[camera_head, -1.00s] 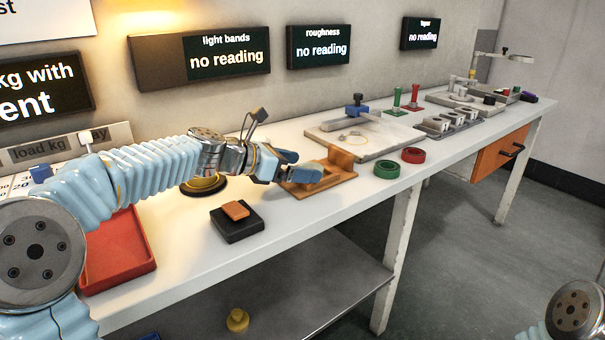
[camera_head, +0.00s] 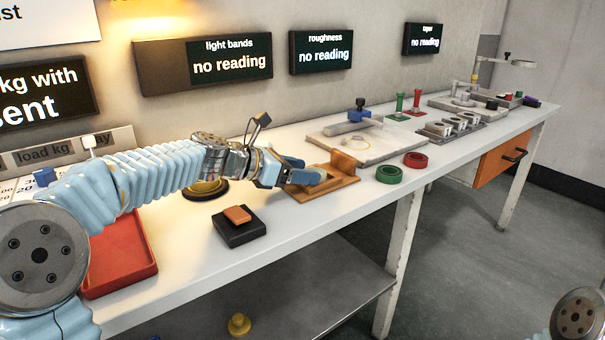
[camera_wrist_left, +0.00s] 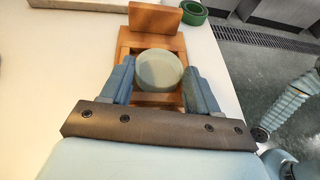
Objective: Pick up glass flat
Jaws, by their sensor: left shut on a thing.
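The glass flat (camera_wrist_left: 159,69) is a pale, round, greenish disc in the left wrist view. It sits between the two blue fingers of my left gripper (camera_wrist_left: 160,88), which is shut on it. Behind and below it is the orange-brown wooden stand (camera_wrist_left: 151,18) with an upright back piece. In the head view my left gripper (camera_head: 308,174) is over the wooden stand (camera_head: 344,165), and its fingers hide the disc there. I cannot tell whether the disc still touches the stand. My right gripper is out of view; only part of that arm shows at the lower right.
A green ring (camera_head: 389,174) and a red ring (camera_head: 415,160) lie right of the stand. A black block with an orange top (camera_head: 238,226) and a red tray (camera_head: 122,262) are nearer. A grey plate (camera_head: 375,148) lies behind. The bench front between block and rings is clear.

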